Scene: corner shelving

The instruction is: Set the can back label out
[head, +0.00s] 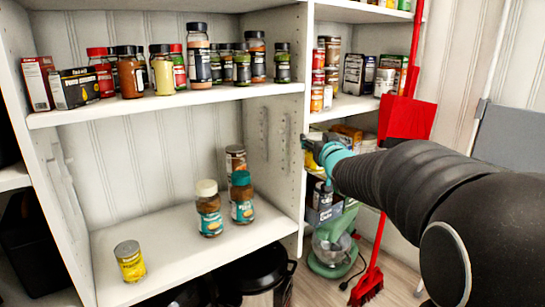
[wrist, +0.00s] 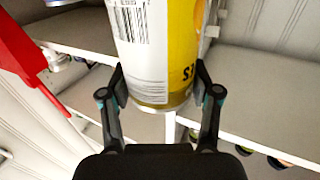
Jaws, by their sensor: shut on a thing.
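A yellow can with a white back label (wrist: 155,45) fills the top middle of the wrist view. Its barcode and small print face the wrist camera, with yellow and a few dark letters at the right. My gripper (wrist: 160,75) is shut on it, one finger on each side. In the head view my gripper (head: 317,147) is by the right edge of the shelf divider, mostly hidden by my arm; the can is hard to make out there. Another yellow can (head: 130,262) stands upright on the lower shelf (head: 180,255), at the left.
Three jars, one being a teal-lidded jar (head: 242,197), stand at the right of the lower shelf. The upper shelf (head: 215,97) holds several jars and boxes. A red broom and dustpan (head: 405,118) stand right of the shelving. The lower shelf's middle is clear.

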